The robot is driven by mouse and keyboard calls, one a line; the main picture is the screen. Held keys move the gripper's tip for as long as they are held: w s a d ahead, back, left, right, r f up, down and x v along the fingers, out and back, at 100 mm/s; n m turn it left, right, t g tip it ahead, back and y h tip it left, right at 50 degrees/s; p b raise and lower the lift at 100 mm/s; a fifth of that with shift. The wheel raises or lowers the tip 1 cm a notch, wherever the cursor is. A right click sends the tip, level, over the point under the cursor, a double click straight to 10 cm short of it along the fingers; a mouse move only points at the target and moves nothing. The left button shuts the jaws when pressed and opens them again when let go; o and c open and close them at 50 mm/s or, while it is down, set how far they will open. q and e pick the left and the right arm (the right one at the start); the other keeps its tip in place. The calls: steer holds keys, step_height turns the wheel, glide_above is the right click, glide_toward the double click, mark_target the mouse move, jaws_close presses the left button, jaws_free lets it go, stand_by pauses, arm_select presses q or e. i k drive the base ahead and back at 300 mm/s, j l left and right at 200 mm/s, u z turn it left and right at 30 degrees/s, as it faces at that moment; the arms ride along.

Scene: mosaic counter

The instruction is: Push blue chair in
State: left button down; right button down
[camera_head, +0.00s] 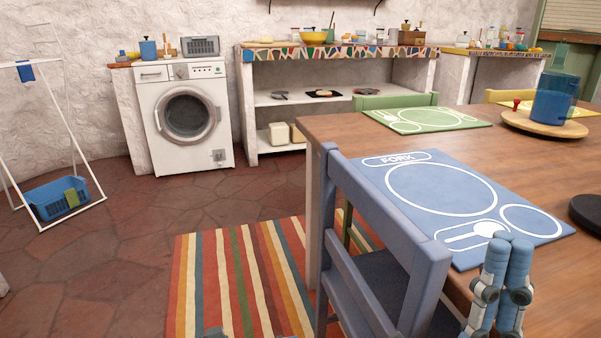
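The blue chair (388,218) stands at the near left edge of the wooden table (325,127), with its backrest towards the left and part of its seat (385,278) showing below the table edge. My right gripper (509,243) is at the lower right, to the right of the chair's backrest and in front of the blue placemat. Its two blue fingers point up side by side, shut with nothing seen between them. Small grey bits at the bottom edge may be my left gripper, but too little shows to tell its state.
A blue placemat (395,187) lies on the table by the chair. A green chair (395,100) and a yellow chair (512,95) stand on the far side. A striped rug (240,270) covers the floor left of the blue chair. Open tiled floor (130,230) lies beyond it.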

mark_target(382, 293)
steer(key=k+j, duration=0.1)
steer(key=j, duration=0.3)
steer(key=k+j, duration=0.1)
steer(key=j, duration=0.35)
steer(key=k+j, duration=0.1)
steer(key=j, duration=0.75)
steer(key=k+j, duration=0.15)
steer(key=j, duration=0.25)
